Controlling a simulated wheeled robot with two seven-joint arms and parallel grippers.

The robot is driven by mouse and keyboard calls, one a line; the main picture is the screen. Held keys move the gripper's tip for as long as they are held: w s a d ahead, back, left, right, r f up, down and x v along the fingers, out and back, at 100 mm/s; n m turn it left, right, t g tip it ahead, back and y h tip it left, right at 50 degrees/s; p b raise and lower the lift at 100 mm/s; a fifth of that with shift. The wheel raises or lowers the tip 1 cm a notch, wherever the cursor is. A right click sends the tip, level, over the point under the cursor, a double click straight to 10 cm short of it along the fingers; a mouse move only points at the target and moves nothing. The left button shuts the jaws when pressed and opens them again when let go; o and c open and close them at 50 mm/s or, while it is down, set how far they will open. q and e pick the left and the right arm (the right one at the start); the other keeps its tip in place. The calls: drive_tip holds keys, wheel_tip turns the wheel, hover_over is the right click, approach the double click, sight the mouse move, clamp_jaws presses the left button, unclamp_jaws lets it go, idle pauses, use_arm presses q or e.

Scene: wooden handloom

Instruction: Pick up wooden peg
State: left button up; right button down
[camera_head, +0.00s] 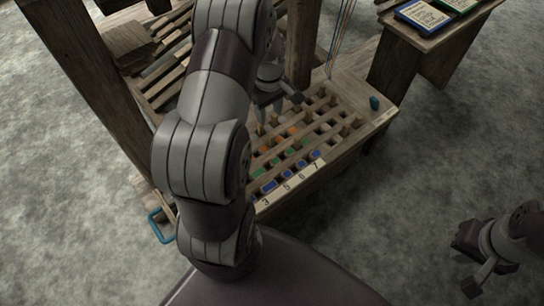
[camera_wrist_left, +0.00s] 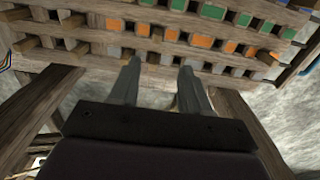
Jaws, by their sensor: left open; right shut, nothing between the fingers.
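Several wooden pegs stand in the slotted board (camera_head: 350,150) of the loom, one of them a peg (camera_head: 345,130) toward its right side. Which peg the task means cannot be told. My left gripper (camera_head: 279,101) is over the far part of the board, fingers apart. In the left wrist view its two fingers (camera_wrist_left: 160,66) point toward the slotted rows with nothing between them. My left arm hides the board's left part. My right gripper (camera_head: 471,288) is shut and empty at lower right, away from the loom.
A teal cylinder (camera_head: 374,103) stands near the board's right corner. Blue, green and orange pieces fill many slots. Loom posts (camera_head: 301,40) rise beside my left gripper. A side shelf (camera_head: 440,38) holds books (camera_head: 422,14). A blue handle (camera_head: 160,226) is at lower left.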

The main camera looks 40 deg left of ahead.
sight(271, 135)
use_arm(q)
drive_tip(key=f+b, duration=0.4)
drive_tip(key=f, duration=0.2)
drive_tip(key=f+b, duration=0.5)
drive_tip(key=f, duration=0.2)
drive_tip(key=shift+w+d, duration=0.2)
drive_tip(key=shift+r, duration=0.3)
clamp_jaws()
